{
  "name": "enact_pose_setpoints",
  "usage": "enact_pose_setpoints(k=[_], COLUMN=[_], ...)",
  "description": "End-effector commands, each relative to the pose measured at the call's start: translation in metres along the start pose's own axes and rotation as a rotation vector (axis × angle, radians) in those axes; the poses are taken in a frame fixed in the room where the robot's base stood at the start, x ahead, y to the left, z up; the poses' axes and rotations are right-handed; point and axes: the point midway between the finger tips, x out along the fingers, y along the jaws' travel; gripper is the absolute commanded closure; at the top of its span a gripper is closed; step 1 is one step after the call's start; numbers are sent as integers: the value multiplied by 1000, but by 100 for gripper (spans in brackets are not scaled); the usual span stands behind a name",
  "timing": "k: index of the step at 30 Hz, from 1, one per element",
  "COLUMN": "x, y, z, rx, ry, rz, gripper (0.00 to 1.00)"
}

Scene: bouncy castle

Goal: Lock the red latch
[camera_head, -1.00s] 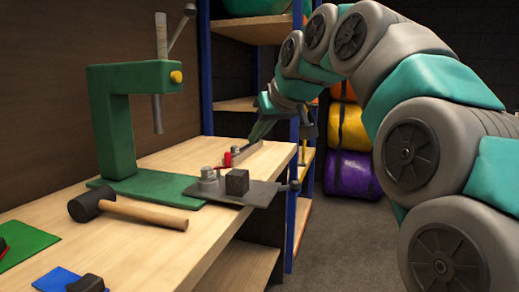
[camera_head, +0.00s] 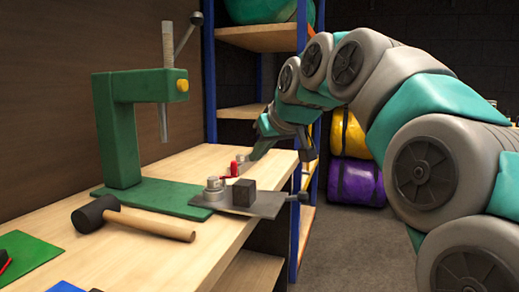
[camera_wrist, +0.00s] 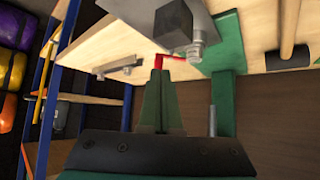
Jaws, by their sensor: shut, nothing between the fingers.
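The red latch (camera_head: 231,170) is a small red lever on the workbench, beside the silver cylinder (camera_head: 214,188) of the metal fixture. It also shows in the wrist view (camera_wrist: 173,60) as a bent red bar reaching from the cylinder. My gripper (camera_head: 254,154) reaches down to the bench at the latch's right in the head view. In the wrist view my gripper (camera_wrist: 158,72) is shut and empty, its tips close to the free end of the red bar. I cannot tell whether they touch it.
A dark cube (camera_head: 242,192) sits on the grey plate (camera_head: 265,208) at the bench edge. A green press (camera_head: 120,135) stands behind it, with a mallet (camera_head: 140,218) in front. A grey fitting (camera_wrist: 118,68) lies on the bench near my gripper. Shelving (camera_head: 240,110) stands behind.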

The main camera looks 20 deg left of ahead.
Motion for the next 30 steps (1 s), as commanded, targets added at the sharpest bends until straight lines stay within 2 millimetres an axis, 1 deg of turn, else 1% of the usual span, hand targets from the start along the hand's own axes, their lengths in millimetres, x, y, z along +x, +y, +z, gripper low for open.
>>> enact_pose_setpoints(k=[1, 6, 11, 15, 21, 30], x=[9, 43, 74, 86, 97, 100], y=[0, 0, 0, 0, 0, 0], z=[0, 0, 0, -14, -26, -27], rx=[0, 0, 0, 0, 0, 0], ry=[-2, -5, -4, 1, 3, 2], rz=[-1, -1, -1, 0, 1, 1], gripper=[100, 100, 100, 100, 100, 100])
